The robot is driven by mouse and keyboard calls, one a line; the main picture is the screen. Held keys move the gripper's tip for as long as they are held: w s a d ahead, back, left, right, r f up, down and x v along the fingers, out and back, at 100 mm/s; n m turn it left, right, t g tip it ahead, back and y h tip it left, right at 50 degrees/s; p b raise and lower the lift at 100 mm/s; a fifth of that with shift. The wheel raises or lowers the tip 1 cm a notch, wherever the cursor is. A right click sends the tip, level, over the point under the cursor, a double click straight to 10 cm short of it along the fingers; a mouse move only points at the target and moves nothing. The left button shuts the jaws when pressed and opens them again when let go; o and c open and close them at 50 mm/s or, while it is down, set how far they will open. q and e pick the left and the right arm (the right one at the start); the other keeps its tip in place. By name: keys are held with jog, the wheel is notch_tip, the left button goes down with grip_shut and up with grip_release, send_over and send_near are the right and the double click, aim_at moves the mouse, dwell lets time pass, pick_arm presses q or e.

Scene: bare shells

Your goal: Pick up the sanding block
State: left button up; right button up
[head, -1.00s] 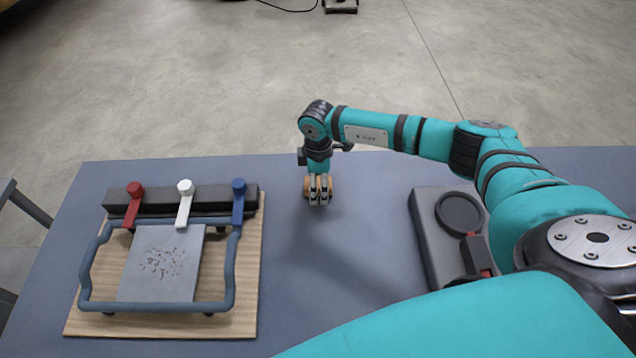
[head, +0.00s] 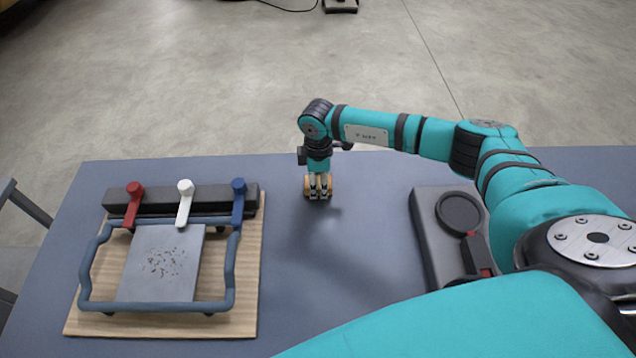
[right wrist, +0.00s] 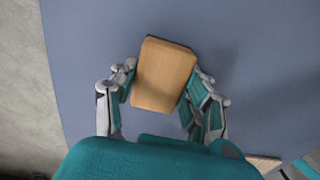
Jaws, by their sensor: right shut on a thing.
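The sanding block (right wrist: 163,75) is a light wooden block with rounded edges. In the right wrist view it sits between the two fingers of my right gripper (right wrist: 164,88), which is shut on it. In the head view my right gripper (head: 318,190) points down at the far middle of the table, and the block (head: 307,188) shows as small wooden edges beside the fingers, mostly hidden by them. I cannot tell whether the block touches the table. My left gripper is not in view.
On the blue-grey table (head: 330,265), a wooden board (head: 248,290) at left carries a grey plate (head: 160,262), a blue tubular frame and red, white and blue levers. A dark grey tray (head: 427,235) with a round recess lies at right. The table between them is clear.

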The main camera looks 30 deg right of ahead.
aim_at(318, 184)
jog(key=shift+w+r+b, duration=0.1)
jog(key=shift+r+b, duration=0.25)
jog(key=shift+r, duration=0.35)
jog(key=shift+s+a+r+b, duration=0.15)
jog(key=shift+s+r+b, duration=0.15)
jog(key=shift+r, duration=0.15)
jog(key=shift+s+a+r+b, duration=0.1)
jog(key=shift+s+r+b, duration=0.15)
jog(key=shift+r, duration=0.2)
jog(key=s+a, duration=0.1)
jog(key=s, duration=0.1)
jog(key=s+a+b, duration=0.1)
jog(key=s, duration=0.2)
jog(key=s+a+b, duration=0.1)
jog(key=s+a, duration=0.1)
jog(key=shift+s+r, duration=0.25)
jog(key=shift+r, duration=0.05)
jog(key=s+a, duration=0.1)
jog(key=s, duration=0.2)
jog(key=shift+a+r, duration=0.35)
jog(key=shift+a, duration=0.05)
jog(key=shift+s+a+r, duration=0.1)
jog(key=shift+s+a, duration=0.25)
jog(key=shift+s, duration=0.3)
jog(key=shift+s+a+r, duration=0.1)
jog(key=shift+s+a, duration=0.25)
jog(key=shift+s, duration=0.3)
